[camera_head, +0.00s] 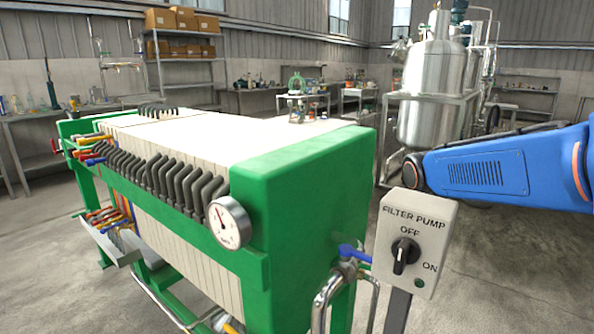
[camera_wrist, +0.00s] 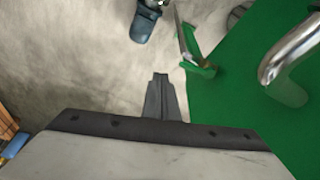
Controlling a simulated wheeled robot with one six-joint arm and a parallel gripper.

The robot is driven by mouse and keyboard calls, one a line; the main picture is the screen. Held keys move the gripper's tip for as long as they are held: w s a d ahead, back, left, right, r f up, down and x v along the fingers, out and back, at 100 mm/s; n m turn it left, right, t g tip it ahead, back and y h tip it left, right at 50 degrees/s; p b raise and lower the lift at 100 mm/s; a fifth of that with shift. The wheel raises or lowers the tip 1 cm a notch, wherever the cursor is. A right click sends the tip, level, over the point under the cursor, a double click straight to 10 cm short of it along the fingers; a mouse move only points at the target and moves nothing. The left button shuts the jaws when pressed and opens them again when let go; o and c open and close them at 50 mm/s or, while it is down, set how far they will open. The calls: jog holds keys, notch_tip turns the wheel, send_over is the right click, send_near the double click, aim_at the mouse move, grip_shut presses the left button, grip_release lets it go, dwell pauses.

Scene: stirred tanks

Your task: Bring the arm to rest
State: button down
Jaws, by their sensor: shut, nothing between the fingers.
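My gripper (camera_wrist: 161,98) shows in the wrist view with its two dark fingers together and nothing between them. Below the fingers, the floor is grey concrete. My blue arm reaches in from the right in the head view, behind and above the filter pump switch box (camera_head: 403,236). My gripper is out of sight there.
A green filter press (camera_head: 310,176) with pale plates, black hoses and a round gauge (camera_head: 229,222) fills the left and middle. A metal pipe with a blue-handled valve (camera_head: 354,253) stands beside the box. A steel tank (camera_head: 431,95) stands behind. Open floor lies at right.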

jog(key=s+f+n, duration=0.1)
jog(key=s+n, duration=0.1)
jog(key=s, duration=1.1)
jog(key=s+f+n+t+y, duration=0.1)
jog(key=s+f, duration=0.1)
jog(key=s, duration=1.1)
jog(key=shift+n, duration=0.4)
jog(key=shift+s+a, duration=0.1)
jog(key=shift+a, duration=0.15)
